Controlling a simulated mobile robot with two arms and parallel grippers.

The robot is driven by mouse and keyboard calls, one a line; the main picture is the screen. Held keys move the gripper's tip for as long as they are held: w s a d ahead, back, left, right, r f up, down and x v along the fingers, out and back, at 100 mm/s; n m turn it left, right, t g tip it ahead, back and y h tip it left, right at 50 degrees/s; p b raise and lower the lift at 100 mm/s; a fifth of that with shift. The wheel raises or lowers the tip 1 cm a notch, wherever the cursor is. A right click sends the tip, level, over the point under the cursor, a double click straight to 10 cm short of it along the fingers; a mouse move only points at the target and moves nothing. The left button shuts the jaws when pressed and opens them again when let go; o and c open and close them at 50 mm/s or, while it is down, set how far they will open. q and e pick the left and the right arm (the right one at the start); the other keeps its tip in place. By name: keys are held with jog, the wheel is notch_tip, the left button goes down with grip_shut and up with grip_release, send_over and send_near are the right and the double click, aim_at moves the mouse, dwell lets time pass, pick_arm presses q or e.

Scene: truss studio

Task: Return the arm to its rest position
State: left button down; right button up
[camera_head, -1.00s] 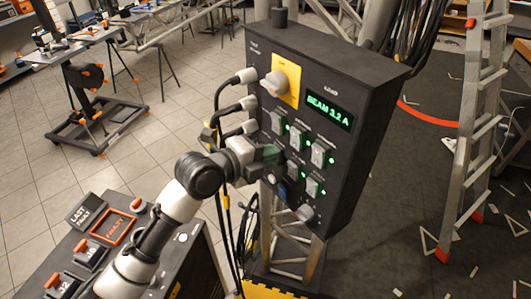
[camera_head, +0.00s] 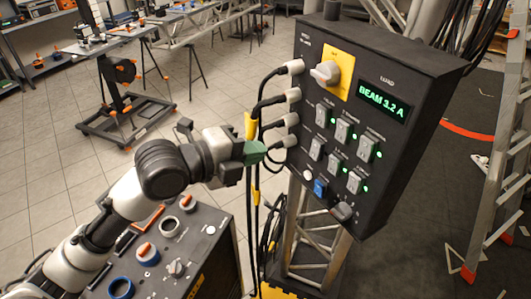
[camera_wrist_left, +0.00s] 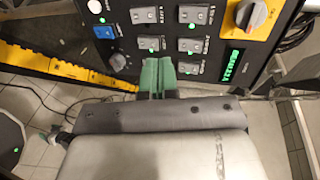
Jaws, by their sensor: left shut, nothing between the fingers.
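My left arm comes in from the lower left in the head view. Its gripper (camera_head: 256,152), with green fingers, is shut and empty, just left of the dark control box and close to the cable plugs on its side. In the left wrist view the shut green fingers (camera_wrist_left: 158,77) point toward the control box face, with switches beyond them. The control box (camera_head: 372,65) has a yellow-backed rotary knob (camera_head: 326,73), a display reading "BEAM 3.2 A" (camera_head: 383,100) and several switches with green lights. My right gripper is not in view.
Black cables (camera_head: 262,105) hang from plugs beside my left gripper. A console with knobs (camera_head: 176,268) stands below my forearm. A truss stand (camera_head: 312,240) holds up the box. A ladder (camera_head: 500,200) stands at the right.

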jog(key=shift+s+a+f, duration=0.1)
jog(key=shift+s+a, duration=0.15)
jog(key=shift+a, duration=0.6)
